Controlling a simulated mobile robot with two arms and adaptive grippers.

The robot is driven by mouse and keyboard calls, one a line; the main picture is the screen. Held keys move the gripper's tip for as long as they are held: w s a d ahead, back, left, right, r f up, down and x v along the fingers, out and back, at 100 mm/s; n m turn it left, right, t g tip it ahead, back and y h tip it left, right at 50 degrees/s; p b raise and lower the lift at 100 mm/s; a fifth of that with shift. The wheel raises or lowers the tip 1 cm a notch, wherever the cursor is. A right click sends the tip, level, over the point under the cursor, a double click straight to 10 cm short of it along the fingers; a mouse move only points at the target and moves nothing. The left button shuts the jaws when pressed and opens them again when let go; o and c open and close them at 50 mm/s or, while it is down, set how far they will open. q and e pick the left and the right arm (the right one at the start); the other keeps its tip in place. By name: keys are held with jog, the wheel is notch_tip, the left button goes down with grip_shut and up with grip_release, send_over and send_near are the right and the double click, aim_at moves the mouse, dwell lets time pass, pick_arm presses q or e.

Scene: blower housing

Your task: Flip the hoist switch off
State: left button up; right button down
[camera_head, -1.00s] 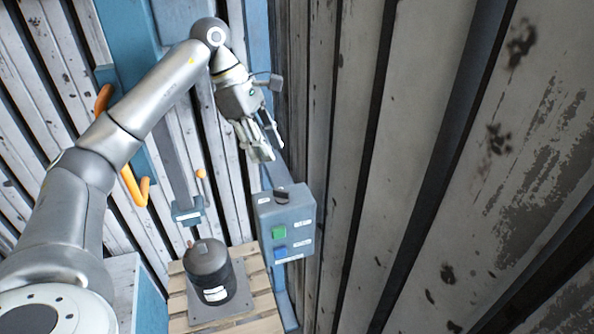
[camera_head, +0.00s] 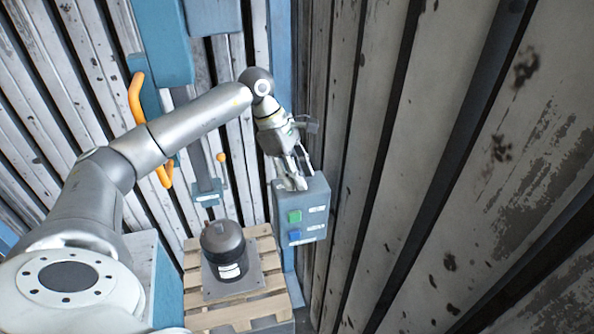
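The control box (camera_head: 303,217) is a grey-blue box near the wall in the middle of the head view. Its front carries a green button (camera_head: 294,216), a blue button (camera_head: 295,236) and white labels. My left gripper (camera_head: 293,182) is at the box's upper end, pointing down, with its fingertips over or close to the upper part of the face. The dark switch knob there is now hidden behind the fingers. I cannot tell whether the fingers touch it, or whether they are open or shut. My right gripper is not in view.
A dark cylindrical motor or canister (camera_head: 223,247) stands on a plate on a wooden pallet (camera_head: 245,312), below and left of the box. An orange handle (camera_head: 138,98) and a small orange-tipped lever (camera_head: 221,158) are to the left. A corrugated wall fills the right side.

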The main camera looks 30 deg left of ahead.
pick_arm(q)
jog(key=shift+w, duration=0.1)
jog(key=shift+c, duration=0.2)
grip_shut()
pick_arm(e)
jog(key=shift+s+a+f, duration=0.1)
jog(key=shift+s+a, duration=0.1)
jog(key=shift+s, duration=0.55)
